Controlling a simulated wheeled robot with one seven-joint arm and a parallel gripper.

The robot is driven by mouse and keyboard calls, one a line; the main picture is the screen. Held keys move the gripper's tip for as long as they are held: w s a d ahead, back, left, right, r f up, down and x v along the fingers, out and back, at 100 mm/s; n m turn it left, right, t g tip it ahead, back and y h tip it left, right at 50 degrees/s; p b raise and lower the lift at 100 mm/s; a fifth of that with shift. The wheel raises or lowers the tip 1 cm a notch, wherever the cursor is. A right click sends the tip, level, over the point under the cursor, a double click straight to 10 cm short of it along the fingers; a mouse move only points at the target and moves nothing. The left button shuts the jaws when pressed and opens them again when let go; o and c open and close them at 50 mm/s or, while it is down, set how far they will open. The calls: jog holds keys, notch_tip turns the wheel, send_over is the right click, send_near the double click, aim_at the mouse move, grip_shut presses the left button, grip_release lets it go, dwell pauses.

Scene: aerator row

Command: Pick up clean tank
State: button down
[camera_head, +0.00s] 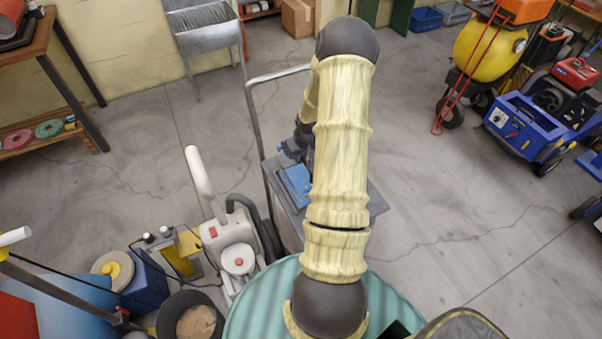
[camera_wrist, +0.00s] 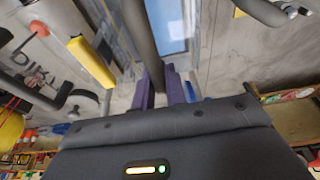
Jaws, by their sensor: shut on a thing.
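In the wrist view my gripper (camera_wrist: 166,85) has its two purple fingers closed around a dark grey bar (camera_wrist: 142,35). A light-blue panel (camera_wrist: 170,22) shows just beyond the fingers. In the head view a blue block (camera_head: 297,182) sits on or over a grey platform (camera_head: 376,200), below the dark end of my arm. It may be the clean tank, but I cannot read a label on it. My arm hides its right side. I cannot tell whether the bar is the tank's handle or whether anything is lifted.
A grey push handle (camera_head: 252,118) rises beside the platform. A white machine with a hose (camera_head: 232,250) stands close on the left, by a black bin (camera_head: 190,318). A blue cart (camera_head: 520,125) and yellow drum (camera_head: 487,52) stand at right. Floor (camera_head: 450,210) is clear between.

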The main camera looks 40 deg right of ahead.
jog(key=shift+r, duration=0.15)
notch_tip(320, 180, up, 18)
jog(key=shift+b, duration=0.35)
jog(key=shift+w, duration=0.1)
dwell(0.6)
